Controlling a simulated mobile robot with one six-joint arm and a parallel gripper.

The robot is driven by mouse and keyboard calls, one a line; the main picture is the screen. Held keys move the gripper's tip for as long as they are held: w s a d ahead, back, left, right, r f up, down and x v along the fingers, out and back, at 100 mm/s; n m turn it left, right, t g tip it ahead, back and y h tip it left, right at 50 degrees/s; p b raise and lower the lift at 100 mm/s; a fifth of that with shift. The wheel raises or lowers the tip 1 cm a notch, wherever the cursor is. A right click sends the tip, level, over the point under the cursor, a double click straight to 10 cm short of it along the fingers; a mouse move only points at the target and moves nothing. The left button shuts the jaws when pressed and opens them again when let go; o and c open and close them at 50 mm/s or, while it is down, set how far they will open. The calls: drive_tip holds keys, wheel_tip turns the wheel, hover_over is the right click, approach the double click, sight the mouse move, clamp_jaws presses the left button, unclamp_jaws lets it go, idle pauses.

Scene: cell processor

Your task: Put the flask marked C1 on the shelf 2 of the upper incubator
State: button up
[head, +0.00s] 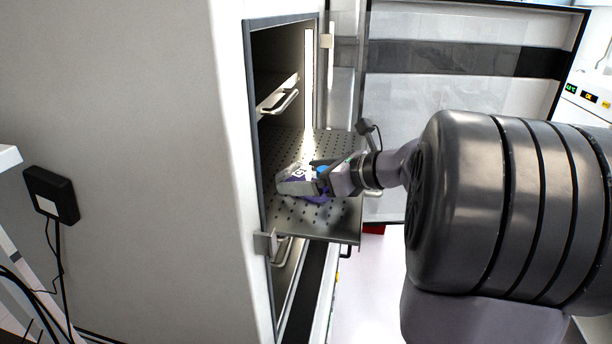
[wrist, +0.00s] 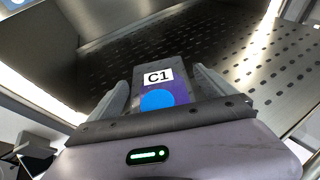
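The flask marked C1 (head: 298,182) is at the pulled-out perforated shelf (head: 335,215) of the open incubator in the head view. Purple shows at its side, and its blue cap (head: 323,171) faces my gripper. My gripper (head: 318,177) reaches in from the right, low over this shelf. In the wrist view the flask (wrist: 178,77) lies between my two fingers (wrist: 160,92), with its C1 label and blue cap showing. Whether the fingers press on its sides is unclear. Whether its underside touches the shelf is hidden.
Another shelf with a handle (head: 280,101) sits above, pushed in. A further handle (head: 284,250) shows below the pulled-out shelf. The incubator's side wall (head: 130,150) is close on the left, and an open door (head: 460,90) stands behind my arm. Bare shelf surrounds the flask.

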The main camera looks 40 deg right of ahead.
drive_tip(key=shift+r, duration=0.25)
drive_tip(key=b+v, duration=0.1)
drive_tip(key=v, duration=1.1)
